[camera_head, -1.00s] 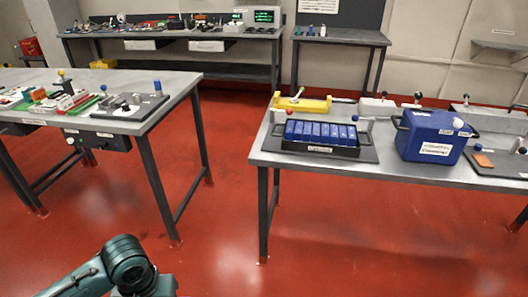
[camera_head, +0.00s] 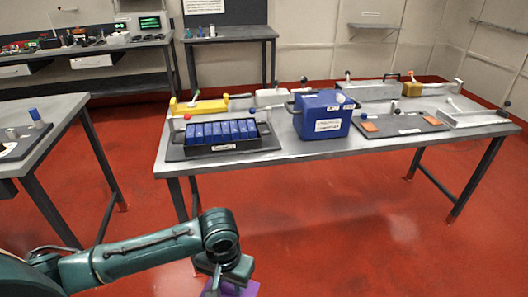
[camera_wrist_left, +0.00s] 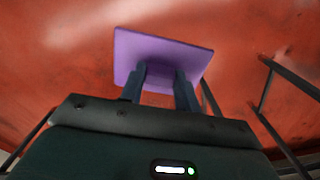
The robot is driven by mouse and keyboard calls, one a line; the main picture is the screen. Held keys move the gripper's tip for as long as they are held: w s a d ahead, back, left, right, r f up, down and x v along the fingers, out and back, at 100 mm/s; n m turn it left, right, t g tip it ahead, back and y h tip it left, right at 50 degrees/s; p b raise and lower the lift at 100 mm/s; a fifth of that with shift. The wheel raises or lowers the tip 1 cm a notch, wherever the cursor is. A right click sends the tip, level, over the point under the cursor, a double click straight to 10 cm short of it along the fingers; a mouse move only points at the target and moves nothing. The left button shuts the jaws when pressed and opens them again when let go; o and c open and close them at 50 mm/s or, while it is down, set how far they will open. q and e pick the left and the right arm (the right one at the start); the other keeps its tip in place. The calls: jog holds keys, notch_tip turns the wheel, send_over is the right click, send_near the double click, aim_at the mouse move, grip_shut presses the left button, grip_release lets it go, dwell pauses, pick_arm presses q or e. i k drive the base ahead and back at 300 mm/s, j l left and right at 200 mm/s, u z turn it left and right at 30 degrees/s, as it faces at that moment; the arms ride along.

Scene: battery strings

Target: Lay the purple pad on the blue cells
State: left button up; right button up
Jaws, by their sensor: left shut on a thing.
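The purple pad (camera_wrist_left: 163,52) is a flat square held between the two fingers of my left gripper (camera_wrist_left: 160,80) in the left wrist view. In the head view the left gripper (camera_head: 225,285) is low at the bottom edge, and only part of the pad (camera_head: 245,289) shows beside it. The blue cells (camera_head: 220,131) stand in a row in a black tray (camera_head: 226,148) on the grey table's left part. The pad is over the red floor, in front of and below the tabletop, well apart from the cells. My right gripper is not in view.
A blue box (camera_head: 323,115) with a white label stands right of the tray. A yellow fixture (camera_head: 198,106) is behind the cells. Orange pads (camera_head: 369,126) lie on a dark plate to the right. The table's front edge (camera_head: 310,158) lies between my arm and the tray.

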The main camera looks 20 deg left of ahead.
aim_at(222, 128)
jog(key=i+j+z, duration=0.1)
jog(key=j+z, duration=0.25)
jog(key=i+j+z, duration=0.1)
jog(key=z, duration=0.2)
jog(key=i+j, duration=0.1)
jog(key=j, duration=0.4)
jog(key=i+j, duration=0.1)
jog(key=j, duration=0.4)
